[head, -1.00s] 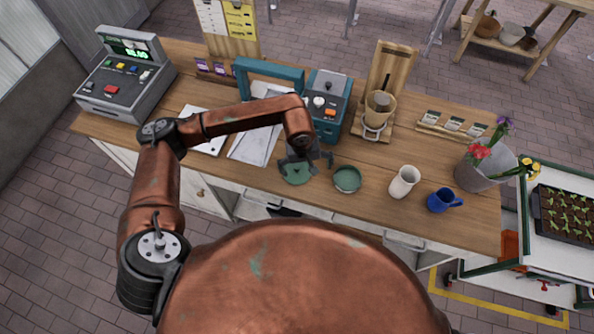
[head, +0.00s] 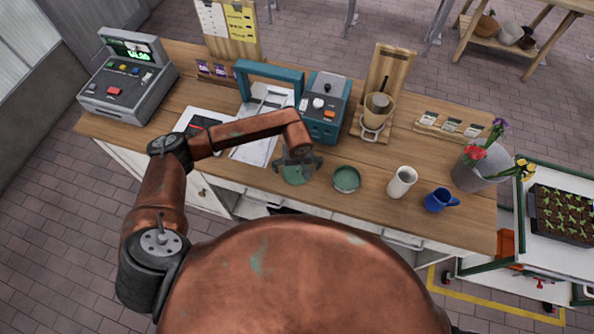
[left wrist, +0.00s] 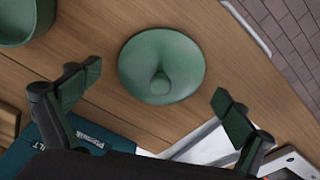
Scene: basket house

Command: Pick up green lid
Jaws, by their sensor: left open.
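The green lid (left wrist: 163,58) lies on the wooden counter, round with a small knob in its middle. In the head view the lid (head: 296,176) is partly hidden under my left gripper (head: 298,163). In the left wrist view my left gripper (left wrist: 150,95) is open, its two fingers wide apart on either side of the lid's near edge, with nothing between them touching it. A green bowl (head: 346,179) stands to the right of the lid; part of it also shows at the upper left of the left wrist view (left wrist: 20,22). My right gripper is not seen.
A white cup (head: 402,182) and a blue mug (head: 440,200) stand farther right. A teal machine (head: 325,108) and a wooden stand (head: 388,75) are behind. A cash register (head: 128,78) is at the left. The counter's front edge is close to the lid.

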